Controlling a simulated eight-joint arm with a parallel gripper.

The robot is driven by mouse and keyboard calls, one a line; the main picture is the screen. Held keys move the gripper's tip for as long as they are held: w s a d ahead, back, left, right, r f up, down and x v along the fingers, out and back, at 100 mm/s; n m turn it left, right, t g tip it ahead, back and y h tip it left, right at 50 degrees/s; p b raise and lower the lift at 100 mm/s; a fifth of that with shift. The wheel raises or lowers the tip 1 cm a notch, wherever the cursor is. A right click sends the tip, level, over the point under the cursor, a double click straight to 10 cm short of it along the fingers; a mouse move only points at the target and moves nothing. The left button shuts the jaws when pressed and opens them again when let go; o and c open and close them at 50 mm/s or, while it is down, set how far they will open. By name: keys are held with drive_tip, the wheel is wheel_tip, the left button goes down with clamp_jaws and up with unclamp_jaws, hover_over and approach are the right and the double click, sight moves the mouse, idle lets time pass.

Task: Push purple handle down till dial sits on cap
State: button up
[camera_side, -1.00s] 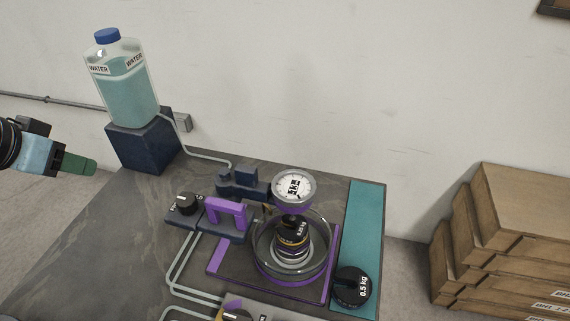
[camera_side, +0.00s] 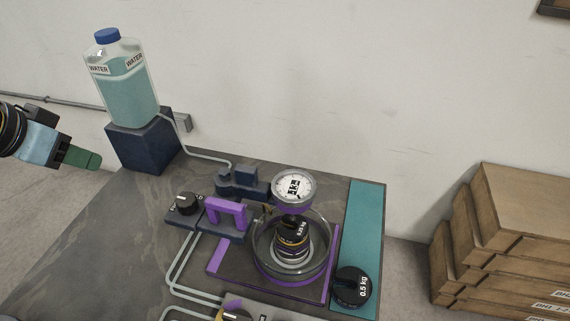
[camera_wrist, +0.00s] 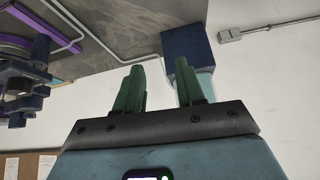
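The purple handle (camera_side: 226,211) is an arch on a dark block, left of the glass cylinder in the side view. The dial (camera_side: 294,187) is a round white gauge with a purple rim. It sits above the cylinder and a dark stack of weights (camera_side: 292,238). I cannot make out the cap for certain. My gripper (camera_side: 92,160) is at the far left, off the table edge and well away from the handle. In the wrist view my gripper (camera_wrist: 160,85) shows two green fingers with a gap between them and nothing held.
A water bottle (camera_side: 125,85) stands on a dark blue block (camera_side: 143,147) at the table's back left. Grey tubing runs across the table. A black 0.5 kg weight (camera_side: 351,288) sits on the teal strip (camera_side: 366,225). Wooden crates (camera_side: 500,240) stand at the right.

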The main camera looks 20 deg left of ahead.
drive_tip(key=w+d+r+m+g+h, duration=0.1)
drive_tip(key=w+d+r+m+g, duration=0.2)
drive_tip(key=d+r+m, duration=0.7)
wheel_tip(320, 180, up, 4)
drive_tip(key=m+g+y, duration=0.1)
drive_tip(key=m+g, duration=0.3)
drive_tip(key=m, duration=0.3)
hover_over(224, 203)
wheel_tip(224, 203, down, 12)
drive_tip(key=shift+r, duration=0.1)
clamp_jaws()
